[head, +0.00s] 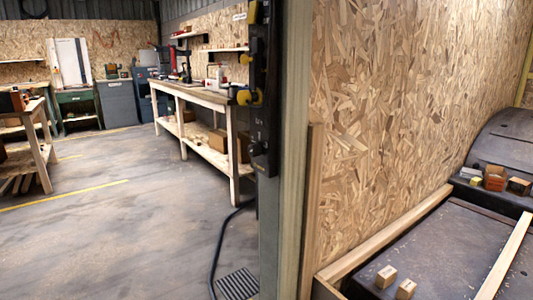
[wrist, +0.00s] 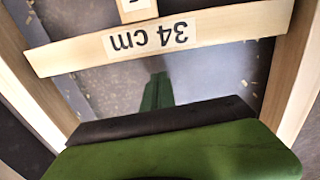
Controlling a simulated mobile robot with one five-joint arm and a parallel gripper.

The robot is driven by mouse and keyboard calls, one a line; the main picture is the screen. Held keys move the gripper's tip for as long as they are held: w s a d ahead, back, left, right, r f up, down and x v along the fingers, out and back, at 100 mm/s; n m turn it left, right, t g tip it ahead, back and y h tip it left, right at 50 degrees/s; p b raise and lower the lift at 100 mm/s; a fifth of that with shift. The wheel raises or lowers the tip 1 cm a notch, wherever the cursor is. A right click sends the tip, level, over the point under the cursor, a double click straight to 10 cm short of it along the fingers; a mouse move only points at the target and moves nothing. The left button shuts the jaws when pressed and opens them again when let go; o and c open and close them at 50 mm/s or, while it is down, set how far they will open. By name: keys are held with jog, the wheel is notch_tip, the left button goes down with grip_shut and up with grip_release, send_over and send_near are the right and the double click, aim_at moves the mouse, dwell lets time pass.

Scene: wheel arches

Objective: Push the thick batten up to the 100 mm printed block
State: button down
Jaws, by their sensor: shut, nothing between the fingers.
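In the wrist view a pale wooden piece (wrist: 80,54) with an upside-down "34 cm" label lies across the picture between two wooden rails. I cannot tell if it is the thick batten. My gripper (wrist: 157,76) is shut and empty, its green fingertips close to the near edge of this piece; contact is unclear. Beyond it a small labelled wooden block (wrist: 128,14) is partly cut off, and its print is unreadable. In the head view two small labelled blocks (head: 386,276) (head: 405,288) stand on the dark floor; their print is too small to read. My gripper is outside the head view.
A long batten (head: 390,236) runs along the chipboard wall (head: 400,120). Another batten (head: 508,255) lies at the right edge. The dark wheel arch (head: 505,145) has small boxes (head: 495,178) beside it. In the wrist view, rails (wrist: 35,85) (wrist: 290,70) border both sides.

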dwell(0.4)
jog(key=shift+f+b, duration=0.95)
jog(key=shift+s+a, duration=0.1)
jog(key=shift+a, duration=0.05)
jog(key=shift+s+a, duration=0.7)
jog(key=shift+a, duration=0.25)
jog(key=shift+w+d, duration=0.45)
jog(key=shift+d, duration=0.2)
notch_tip(320, 180, up, 9)
jog(key=p, duration=0.9)
